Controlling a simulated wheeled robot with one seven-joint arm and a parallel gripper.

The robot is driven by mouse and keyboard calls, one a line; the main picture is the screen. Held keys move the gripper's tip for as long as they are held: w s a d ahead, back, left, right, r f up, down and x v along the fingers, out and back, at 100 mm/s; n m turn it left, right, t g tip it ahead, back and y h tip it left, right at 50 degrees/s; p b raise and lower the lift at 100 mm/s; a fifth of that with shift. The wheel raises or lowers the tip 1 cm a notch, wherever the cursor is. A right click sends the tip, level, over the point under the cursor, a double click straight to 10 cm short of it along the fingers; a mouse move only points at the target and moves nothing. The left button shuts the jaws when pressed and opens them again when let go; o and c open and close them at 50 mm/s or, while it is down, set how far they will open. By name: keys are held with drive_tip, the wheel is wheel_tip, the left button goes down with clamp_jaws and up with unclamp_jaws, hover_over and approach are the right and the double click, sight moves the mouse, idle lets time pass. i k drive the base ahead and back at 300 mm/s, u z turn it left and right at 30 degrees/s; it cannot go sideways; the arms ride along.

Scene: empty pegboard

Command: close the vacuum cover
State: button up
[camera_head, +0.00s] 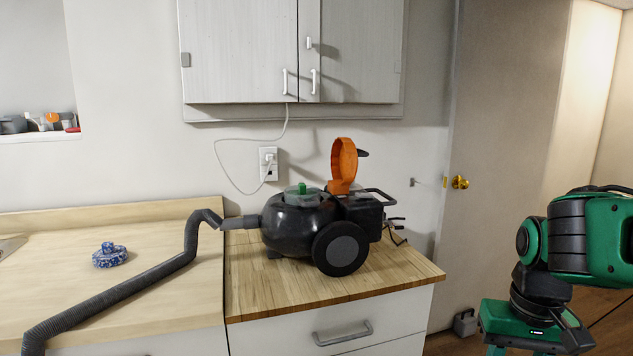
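A black vacuum (292,225) with a large wheel on its near side stands on the wooden counter. Its orange cover (343,165) stands raised, upright at the top back of the body. A green knob on a clear part (302,189) sits on top of the body, left of the cover. My green and black arm shows at the right, well apart from the vacuum. My gripper (573,330) seems to be at the lower right, low beside the counter; its fingertips cannot be made out clearly.
A grey hose (130,290) runs from the vacuum across the left counter (60,240). A blue patterned object (109,256) lies there. Cabinets (245,50) hang above the vacuum. A white cord (220,165) hangs by the outlet. A door (500,130) stands behind at right.

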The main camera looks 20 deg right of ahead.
sight(344, 156)
drive_tip(key=z, duration=0.05)
drive_tip(key=k, duration=1.15)
drive_tip(key=u, duration=0.35)
drive_tip(key=i, duration=1.1)
drive_tip(key=z, duration=0.45)
drive_tip(key=i, duration=0.7)
drive_tip(key=z, duration=0.45)
